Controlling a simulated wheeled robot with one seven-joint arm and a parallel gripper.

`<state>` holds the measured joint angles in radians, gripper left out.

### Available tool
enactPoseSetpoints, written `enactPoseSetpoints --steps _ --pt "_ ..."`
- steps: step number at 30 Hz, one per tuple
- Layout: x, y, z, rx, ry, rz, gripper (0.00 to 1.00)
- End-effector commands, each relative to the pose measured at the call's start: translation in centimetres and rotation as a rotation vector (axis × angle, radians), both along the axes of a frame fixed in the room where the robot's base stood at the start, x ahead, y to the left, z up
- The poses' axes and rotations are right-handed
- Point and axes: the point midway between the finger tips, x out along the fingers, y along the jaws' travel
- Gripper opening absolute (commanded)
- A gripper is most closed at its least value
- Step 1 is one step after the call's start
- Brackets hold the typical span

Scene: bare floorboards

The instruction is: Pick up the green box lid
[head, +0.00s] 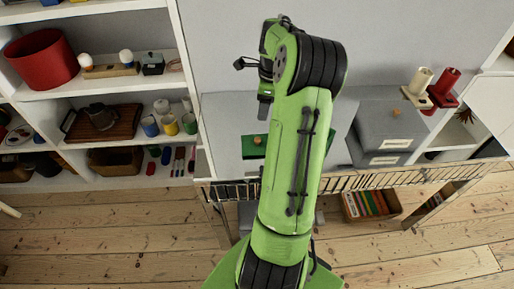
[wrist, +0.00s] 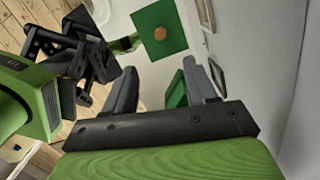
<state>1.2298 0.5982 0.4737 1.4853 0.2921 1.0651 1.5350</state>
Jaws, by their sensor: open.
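The green box lid (wrist: 146,22) is a flat green square with a round wooden knob, in the upper middle of the wrist view. In the head view the lid (head: 249,153) lies on a grey surface (head: 222,130), its right side covered by my arm. My gripper (wrist: 163,78) is open, its two dark fingers apart. The lid shows beyond the fingertips, apart from them. A second green piece with a dark edge (wrist: 176,92) shows between the fingers; I cannot tell what it is. The head view does not show the fingers clearly.
White shelves (head: 88,97) with pots, cups and a red bin (head: 42,58) stand at left. Grey boxes (head: 388,125) are right of the lid, with red and cream items beyond. A metal rail (head: 380,178) runs along the surface's front edge.

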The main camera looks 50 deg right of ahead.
Motion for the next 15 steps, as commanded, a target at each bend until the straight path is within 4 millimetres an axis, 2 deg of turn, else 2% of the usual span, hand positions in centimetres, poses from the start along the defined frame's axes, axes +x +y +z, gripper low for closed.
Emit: enactPoseSetpoints --steps 9,15 --pt "0.8 0.7 -7.8 0.003 0.003 0.008 0.56" --pt "1.1 0.8 -10.0 0.0 0.001 0.009 0.56"
